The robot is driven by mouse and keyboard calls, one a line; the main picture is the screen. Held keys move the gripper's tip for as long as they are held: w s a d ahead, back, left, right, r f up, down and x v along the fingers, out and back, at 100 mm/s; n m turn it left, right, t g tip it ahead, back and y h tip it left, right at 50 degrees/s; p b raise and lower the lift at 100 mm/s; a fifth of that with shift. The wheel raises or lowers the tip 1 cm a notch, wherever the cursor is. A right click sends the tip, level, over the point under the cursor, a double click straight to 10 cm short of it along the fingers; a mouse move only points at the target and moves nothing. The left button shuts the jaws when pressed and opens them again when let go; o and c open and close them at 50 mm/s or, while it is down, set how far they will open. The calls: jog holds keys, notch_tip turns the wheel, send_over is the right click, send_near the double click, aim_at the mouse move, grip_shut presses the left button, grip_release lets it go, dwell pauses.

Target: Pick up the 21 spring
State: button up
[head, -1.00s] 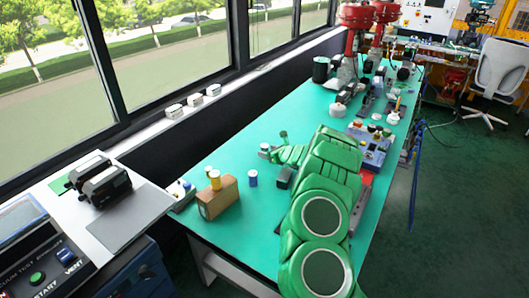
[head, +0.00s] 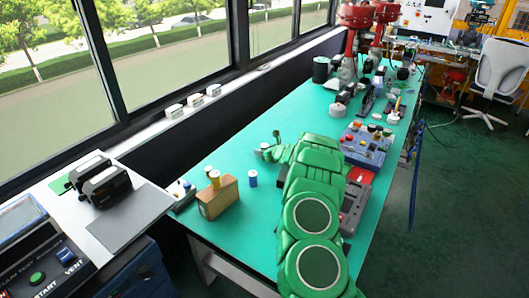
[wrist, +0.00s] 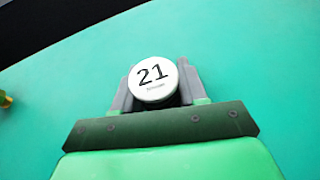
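The 21 spring shows in the wrist view as a round white top (wrist: 152,79) printed with a black "21". It stands between the two grey fingers of my gripper (wrist: 155,95), one finger at each side. The top hides the inner faces of the fingers, so I cannot tell whether they press on it. In the head view my green arm reaches over the table, and my gripper (head: 271,152) is at the small pale-topped spring, low at the tabletop.
A brown box (head: 217,198) with a yellow-topped item stands left on the green table (head: 235,160). A blue, white-topped cylinder (head: 253,179) stands beside it. A blue unit with knobs (head: 366,148) and several parts lie right and behind. The tabletop around my gripper is mostly clear.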

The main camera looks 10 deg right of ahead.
jog(key=c, duration=0.6)
jog(key=shift+o, duration=0.2)
jog(key=shift+r, duration=0.1)
